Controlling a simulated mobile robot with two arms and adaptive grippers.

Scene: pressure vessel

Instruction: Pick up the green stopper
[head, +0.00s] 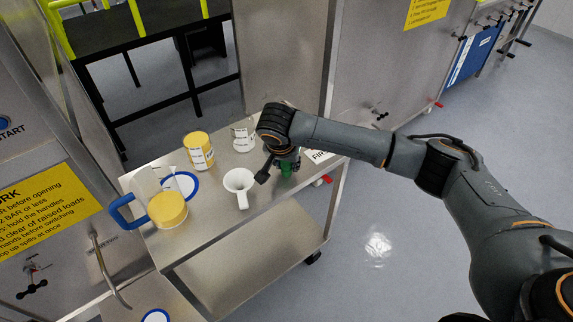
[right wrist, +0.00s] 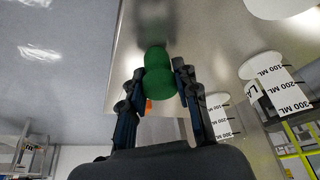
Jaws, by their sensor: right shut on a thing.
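The green stopper (right wrist: 158,75) is between the two fingers of my right gripper (right wrist: 160,82) in the right wrist view, and the fingers press on its sides. In the head view the stopper (head: 286,169) shows as a small green patch under my right gripper (head: 280,168), over the right part of the metal cart top. I cannot tell whether the stopper touches the cart top. My left gripper is not in view.
A white sign (head: 319,156) is right of my gripper. Floor is clear at right.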

